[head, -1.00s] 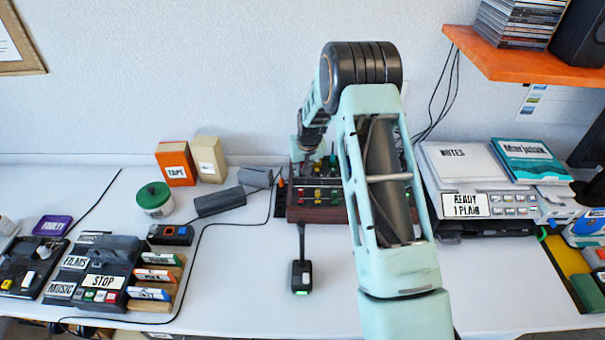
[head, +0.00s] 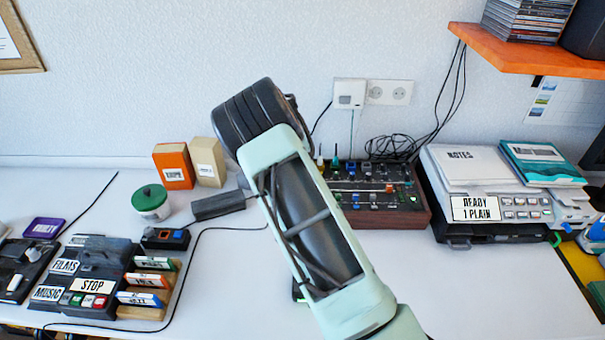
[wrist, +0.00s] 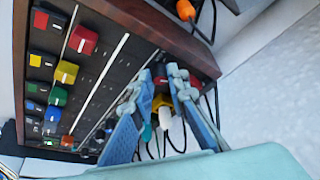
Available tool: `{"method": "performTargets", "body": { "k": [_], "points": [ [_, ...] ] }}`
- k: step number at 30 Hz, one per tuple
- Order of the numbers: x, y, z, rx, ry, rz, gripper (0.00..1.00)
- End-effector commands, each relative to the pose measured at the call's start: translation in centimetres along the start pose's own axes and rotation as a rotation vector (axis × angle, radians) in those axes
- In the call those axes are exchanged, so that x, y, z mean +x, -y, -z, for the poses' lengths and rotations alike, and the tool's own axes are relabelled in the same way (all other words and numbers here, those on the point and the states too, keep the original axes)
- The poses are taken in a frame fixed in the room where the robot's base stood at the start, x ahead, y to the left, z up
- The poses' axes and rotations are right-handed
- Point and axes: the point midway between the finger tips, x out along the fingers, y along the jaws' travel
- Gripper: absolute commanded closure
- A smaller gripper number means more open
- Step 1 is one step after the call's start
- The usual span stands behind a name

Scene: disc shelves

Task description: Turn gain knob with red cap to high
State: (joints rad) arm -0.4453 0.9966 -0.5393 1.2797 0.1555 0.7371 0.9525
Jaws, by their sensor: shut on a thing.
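The mixer (head: 400,217), dark with wooden sides and coloured knobs, stands against the wall in the head view; my arm covers its left part. In the wrist view its panel lies tilted, with its wooden side (wrist: 150,22) along the top. My gripper (wrist: 157,78) is at the panel's far corner, its fingers closed around a red-capped knob (wrist: 160,74) partly hidden between the tips. The knob's pointer mark is not readable. A yellow piece (wrist: 161,102) and a white piece (wrist: 175,130) show between the fingers. My gripper is hidden in the head view.
Other coloured knobs, including a red one (wrist: 83,40), fill the panel. Cables hang near the fingers. An orange plug (wrist: 186,10) is beyond the wooden side. A notes stack (head: 460,165) stands right of the mixer. A shelf (head: 520,55) overhangs at right.

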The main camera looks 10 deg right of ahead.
Motion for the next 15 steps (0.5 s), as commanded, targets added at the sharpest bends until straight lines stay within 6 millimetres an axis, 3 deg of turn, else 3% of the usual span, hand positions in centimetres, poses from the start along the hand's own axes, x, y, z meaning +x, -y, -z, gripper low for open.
{"method": "performTargets", "body": {
  "k": [15],
  "points": [
    [0.23,0.44,0.05,0.454,0.001,-0.188,1.00]
  ]
}}
